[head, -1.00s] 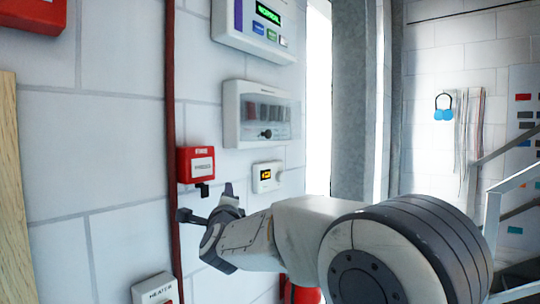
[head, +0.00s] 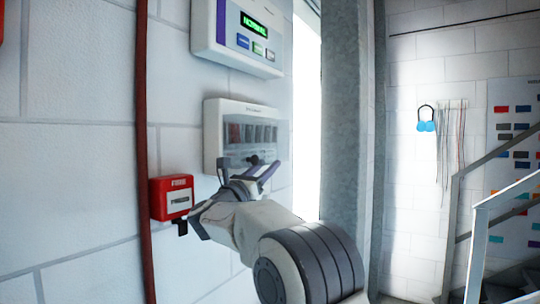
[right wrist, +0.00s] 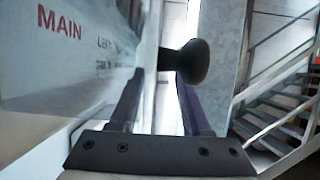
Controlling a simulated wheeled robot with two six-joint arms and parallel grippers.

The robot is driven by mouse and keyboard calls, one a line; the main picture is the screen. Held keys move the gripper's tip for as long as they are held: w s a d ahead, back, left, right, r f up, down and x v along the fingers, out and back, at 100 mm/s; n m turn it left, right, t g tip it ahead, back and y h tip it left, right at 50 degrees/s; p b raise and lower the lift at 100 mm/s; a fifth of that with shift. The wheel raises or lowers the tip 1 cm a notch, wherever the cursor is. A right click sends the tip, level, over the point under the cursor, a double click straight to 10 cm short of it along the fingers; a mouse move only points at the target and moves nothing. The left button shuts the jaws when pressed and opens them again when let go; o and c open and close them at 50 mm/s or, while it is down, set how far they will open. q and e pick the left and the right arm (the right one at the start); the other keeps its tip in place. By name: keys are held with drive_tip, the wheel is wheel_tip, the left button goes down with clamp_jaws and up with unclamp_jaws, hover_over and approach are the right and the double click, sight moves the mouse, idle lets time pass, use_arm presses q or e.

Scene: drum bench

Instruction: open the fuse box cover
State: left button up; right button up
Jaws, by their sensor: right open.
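The fuse box (head: 212,140) is a white case on the wall with a clear cover (head: 236,152) over a row of dark breakers. The cover looks closed. A black knob (head: 254,160) stands out from its lower part. My right gripper (head: 246,172) is open just in front of the knob, partly hiding the cover's lower edge. In the right wrist view the knob (right wrist: 188,62) shows beyond the open fingers (right wrist: 160,85), near the right fingertip; contact cannot be told. My left gripper is out of view.
A panel with a green display (head: 252,30) hangs above the fuse box. A red call box (head: 171,198) is at its lower left, beside a red pipe (head: 142,150). A grey column (head: 347,130) stands to the right, with stair rails (head: 480,185) beyond.

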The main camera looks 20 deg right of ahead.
drive_tip(key=shift+p+x, duration=0.3)
drive_tip(key=shift+x, duration=0.75)
drive_tip(key=shift+c, duration=0.3)
clamp_jaws()
drive_tip(key=shift+s, duration=0.1)
idle(0.3)
